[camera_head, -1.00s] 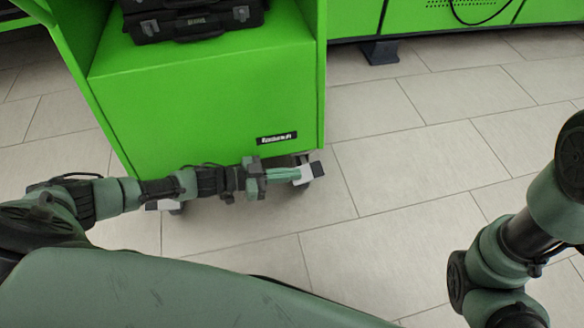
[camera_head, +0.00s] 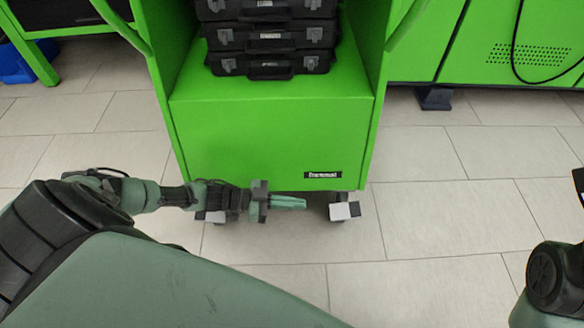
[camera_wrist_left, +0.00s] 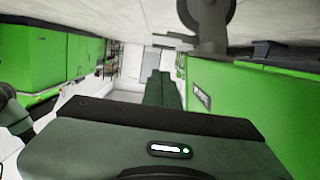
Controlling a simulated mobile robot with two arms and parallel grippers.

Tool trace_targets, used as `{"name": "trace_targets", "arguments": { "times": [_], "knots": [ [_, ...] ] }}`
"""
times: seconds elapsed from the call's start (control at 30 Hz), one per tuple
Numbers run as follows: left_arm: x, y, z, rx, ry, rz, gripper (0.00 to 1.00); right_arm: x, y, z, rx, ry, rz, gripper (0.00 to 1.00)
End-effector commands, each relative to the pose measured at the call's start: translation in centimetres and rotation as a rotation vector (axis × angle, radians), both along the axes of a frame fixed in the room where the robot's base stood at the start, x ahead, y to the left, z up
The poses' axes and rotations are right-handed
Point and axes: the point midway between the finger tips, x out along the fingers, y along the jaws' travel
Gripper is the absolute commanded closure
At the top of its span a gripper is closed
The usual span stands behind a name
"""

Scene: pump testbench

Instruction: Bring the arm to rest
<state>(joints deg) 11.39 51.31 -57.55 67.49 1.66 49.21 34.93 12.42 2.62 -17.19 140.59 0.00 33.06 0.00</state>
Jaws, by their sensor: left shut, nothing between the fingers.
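My left arm comes in from the left in the head view and stretches across in front of the green cart. My left gripper (camera_head: 290,202) points to the right, low by the cart's bottom edge. Its green fingers are together with nothing between them. In the left wrist view the shut fingers (camera_wrist_left: 163,92) point away down an aisle. Part of my right arm shows at the right edge of the head view; its gripper is out of the picture.
The green cart (camera_head: 270,135) stands on casters (camera_head: 343,208) close to the left gripper and carries stacked black cases (camera_head: 268,38). A green cabinet (camera_head: 480,45) is behind at the right. A blue bin (camera_head: 18,65) is at the far left. Tiled floor (camera_head: 440,220) to the right is free.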

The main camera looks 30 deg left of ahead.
Motion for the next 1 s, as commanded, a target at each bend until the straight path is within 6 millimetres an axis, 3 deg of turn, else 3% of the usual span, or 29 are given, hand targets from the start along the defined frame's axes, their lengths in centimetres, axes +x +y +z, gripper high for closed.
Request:
{"name": "trace_targets", "arguments": {
  "times": [0.2,0.73,0.87,0.97,1.0],
  "knots": [
    [-0.5,0.7,0.0,0.000,0.000,0.000,1.00,0.2,0.0,-0.1,0.000,0.010,0.000,1.00],
    [-0.5,0.1,0.4,-0.011,-0.007,-0.004,1.00,0.2,0.0,-0.1,0.000,0.010,0.000,1.00],
    [-0.8,-3.6,2.6,-0.081,-0.048,-0.028,1.00,0.4,-0.1,-0.1,0.001,0.025,0.001,1.00],
    [-1.4,-8.7,6.6,-0.188,-0.118,-0.055,1.00,0.7,-0.1,-0.3,0.002,0.049,0.002,1.00],
    [-1.7,-10.9,8.8,-0.240,-0.155,-0.064,1.00,0.9,-0.1,-0.4,0.003,0.060,0.003,1.00]
  ]
}}
